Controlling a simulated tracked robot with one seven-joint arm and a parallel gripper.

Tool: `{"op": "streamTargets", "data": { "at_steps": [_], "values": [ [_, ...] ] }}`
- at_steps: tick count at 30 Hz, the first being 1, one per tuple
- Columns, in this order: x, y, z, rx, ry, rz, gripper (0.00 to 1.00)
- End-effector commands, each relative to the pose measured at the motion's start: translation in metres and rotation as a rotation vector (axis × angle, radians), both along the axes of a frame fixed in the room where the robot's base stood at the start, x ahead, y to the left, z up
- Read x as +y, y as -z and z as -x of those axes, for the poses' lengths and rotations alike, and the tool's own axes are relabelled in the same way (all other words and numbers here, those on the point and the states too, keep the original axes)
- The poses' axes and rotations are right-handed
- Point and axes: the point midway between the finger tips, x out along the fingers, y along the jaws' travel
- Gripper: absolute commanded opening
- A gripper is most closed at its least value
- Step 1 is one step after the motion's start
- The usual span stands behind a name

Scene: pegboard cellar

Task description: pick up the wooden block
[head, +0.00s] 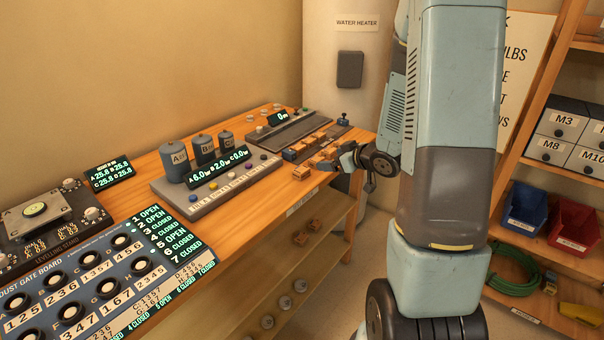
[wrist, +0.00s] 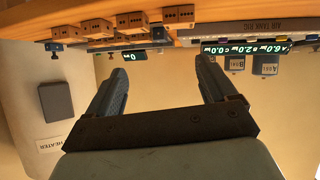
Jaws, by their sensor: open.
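Several small wooden blocks sit at the right end of the workbench. One wooden block (head: 302,173) is near the front edge in the head view, and others run back from it. In the wrist view, which looks upside down, blocks show along the top edge, including a nearer block (wrist: 179,15) and another block (wrist: 132,22). I cannot tell which one the task means. My gripper (head: 338,162) is beside the bench's right end, partly hidden by my own arm. In the wrist view my gripper (wrist: 156,70) has its two fingers wide apart with nothing between them.
The workbench (head: 245,222) carries a panel with canisters (head: 203,158), a display console (head: 283,128) and a dust gate board (head: 85,290). A shelf rack with blue (head: 525,208) and red (head: 574,226) bins stands at right. A water heater (head: 357,40) is behind.

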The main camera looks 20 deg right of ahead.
Motion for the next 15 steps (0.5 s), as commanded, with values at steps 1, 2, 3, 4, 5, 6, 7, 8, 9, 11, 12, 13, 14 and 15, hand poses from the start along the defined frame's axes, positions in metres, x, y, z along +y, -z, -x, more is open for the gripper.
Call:
{"op": "streamTargets", "data": {
  "at_steps": [1,2,3,4,5,6,7,8,9,11,12,13,14,15],
  "values": [
    [0.002,0.011,0.002,0.001,-0.025,-0.032,0.85],
    [0.004,0.015,0.003,-0.002,-0.038,-0.049,0.85],
    [0.006,0.020,0.005,-0.006,-0.056,-0.072,0.85],
    [0.007,0.022,0.007,-0.008,-0.067,-0.087,0.85],
    [0.008,0.025,0.008,-0.010,-0.078,-0.100,0.85],
    [0.010,0.028,0.009,-0.012,-0.089,-0.117,0.85],
    [0.011,0.029,0.010,-0.015,-0.097,-0.127,0.85],
    [0.012,0.030,0.011,-0.015,-0.103,-0.135,0.85],
    [0.013,0.032,0.011,-0.017,-0.109,-0.144,0.85],
    [0.015,0.034,0.010,-0.019,-0.115,-0.152,0.85],
    [0.017,0.035,0.008,-0.019,-0.117,-0.155,0.85],
    [0.018,0.036,0.006,-0.020,-0.118,-0.156,0.85],
    [0.021,0.038,0.003,-0.020,-0.120,-0.156,0.85],
    [0.024,0.040,-0.002,-0.020,-0.120,-0.156,0.85]
  ]
}}
